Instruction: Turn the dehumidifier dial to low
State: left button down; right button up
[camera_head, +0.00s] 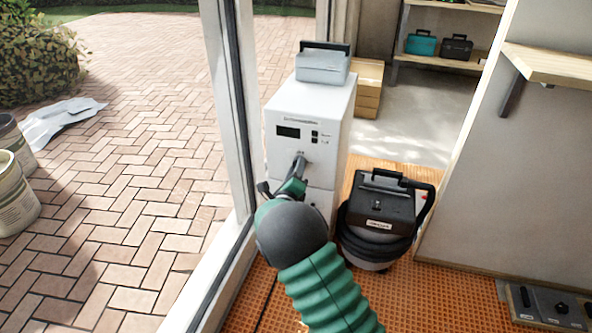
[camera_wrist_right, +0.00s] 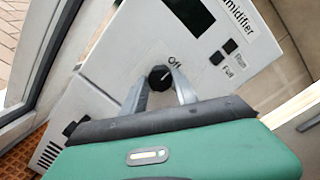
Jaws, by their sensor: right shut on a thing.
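The white dehumidifier (camera_head: 283,168) stands upright by the door frame, its front panel facing me. It has a dark display (camera_head: 288,132) and small buttons. In the right wrist view the black dial (camera_wrist_right: 160,77) sits on the tilted-looking white panel, with the word "Off" (camera_wrist_right: 174,63) printed just above and right of it. My right gripper (camera_head: 299,163) reaches the panel below the display. Its two grey fingers (camera_wrist_right: 160,88) are shut on the dial, one on each side. The dial's exact pointer direction is hard to tell. My left gripper is not in view.
A black canister vacuum (camera_head: 385,207) stands close to the right of the dehumidifier on the orange matting (camera_head: 450,255). A door frame (camera_head: 235,110) rises close on the left. A grey case (camera_head: 322,68) sits on top of the dehumidifier. A black control box (camera_head: 545,306) lies at lower right.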

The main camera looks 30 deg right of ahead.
jog(key=shift+a+f, duration=0.1)
grip_shut()
jog(key=shift+f+m+g+h+p, duration=0.1)
jog(key=shift+m+h+p, duration=0.35)
jog(key=shift+m, duration=2.7)
jog(key=shift+f+m+g+h+p, duration=0.15)
jog(key=shift+m+p, duration=0.55)
jog(key=shift+m, duration=2.4)
jog(key=shift+f+m+g+h+p, duration=0.1)
jog(key=shift+m+h+p, duration=0.35)
jog(key=shift+m, duration=2.7)
jog(key=o, duration=0.9)
grip_release()
jog(key=shift+o, duration=1.1)
jog(key=shift+r, duration=0.2)
